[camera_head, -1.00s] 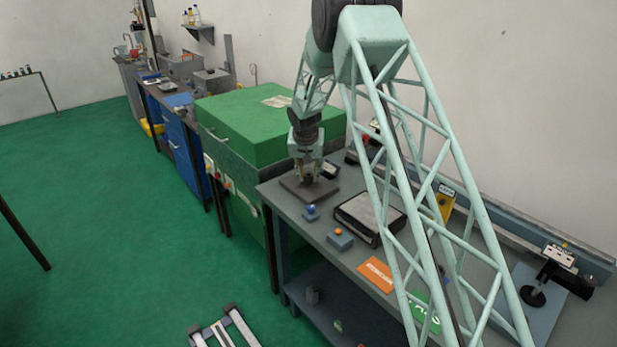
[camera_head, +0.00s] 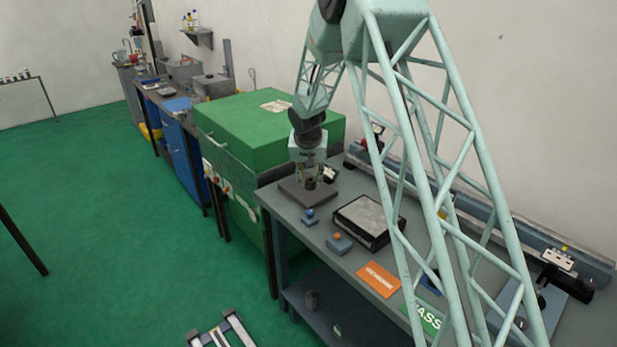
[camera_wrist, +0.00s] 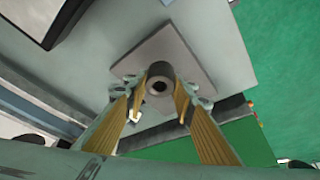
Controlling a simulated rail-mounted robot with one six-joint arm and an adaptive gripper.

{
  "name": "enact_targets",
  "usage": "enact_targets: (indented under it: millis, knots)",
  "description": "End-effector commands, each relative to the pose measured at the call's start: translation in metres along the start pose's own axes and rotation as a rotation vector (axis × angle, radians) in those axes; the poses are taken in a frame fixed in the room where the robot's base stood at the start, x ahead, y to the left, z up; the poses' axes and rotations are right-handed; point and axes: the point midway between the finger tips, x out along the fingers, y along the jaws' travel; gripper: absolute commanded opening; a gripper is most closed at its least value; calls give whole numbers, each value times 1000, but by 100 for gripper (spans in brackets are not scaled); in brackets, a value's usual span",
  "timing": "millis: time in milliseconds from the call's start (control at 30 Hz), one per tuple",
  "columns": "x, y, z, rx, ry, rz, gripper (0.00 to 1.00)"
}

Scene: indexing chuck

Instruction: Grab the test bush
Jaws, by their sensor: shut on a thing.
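The test bush (camera_wrist: 160,78) is a short dark grey cylinder with a dark bore, seen end-on between my fingertips in the wrist view. My gripper (camera_wrist: 160,95) is shut on it, with one yellow-lined finger on each side. In the head view my gripper (camera_head: 311,180) points down over a dark square plate (camera_head: 300,195) on the grey bench. The bush (camera_head: 311,184) shows there as a small dark shape at the fingertips. The plate also lies behind the bush in the wrist view (camera_wrist: 185,60). I cannot tell whether the bush touches the plate.
A green cabinet (camera_head: 250,128) stands close on the left. A long rail (camera_head: 480,212) runs along the back.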

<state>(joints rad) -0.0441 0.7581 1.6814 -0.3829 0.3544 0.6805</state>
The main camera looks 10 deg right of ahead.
Motion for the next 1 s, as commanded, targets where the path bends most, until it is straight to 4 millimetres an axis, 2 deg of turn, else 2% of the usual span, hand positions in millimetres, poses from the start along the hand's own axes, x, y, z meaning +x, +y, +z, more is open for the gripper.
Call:
enact_targets:
  millis: [300,500,733,1000]
  knots:
    - [-24,15,45,1,0,-1,9]
    - [-35,22,65,-1,1,-1,9]
    - [-42,27,79,0,0,0,9]
    - [-44,29,83,1,1,-1,9]
